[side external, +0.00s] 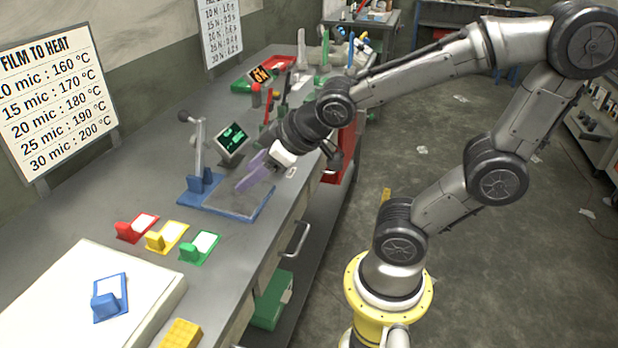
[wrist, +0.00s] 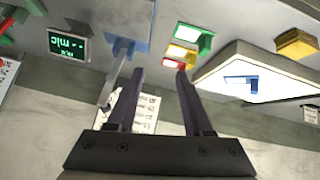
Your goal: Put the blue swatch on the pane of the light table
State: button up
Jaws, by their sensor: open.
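The blue swatch (side external: 116,286), a flat blue-edged card with a raised blue block at one end, lies on the white pane of the light table (side external: 60,285) at the lower left of the side view. In the wrist view the swatch (wrist: 241,80) also shows against the bright pane of the light table (wrist: 268,80). My gripper (side external: 247,174) is open and empty, above the blue-based lever device and well apart from the swatch. In the wrist view its two dark fingers (wrist: 160,72) stand apart with nothing between them.
Red (side external: 136,228), yellow (side external: 167,237) and green (side external: 200,247) swatches lie in a row between the light table and the lever device (side external: 203,190). A small display (side external: 232,141) stands behind the device. A yellow block (side external: 181,334) is by the bench's front edge.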

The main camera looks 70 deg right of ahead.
jog(key=s+r+m+g, duration=0.1)
jog(key=s+g, duration=0.2)
jog(key=s, duration=0.8)
jog(key=shift+a+r+m, duration=0.25)
jog(key=shift+a+m, duration=0.05)
jog(key=shift+m, duration=0.1)
jog(key=shift+c, duration=0.3)
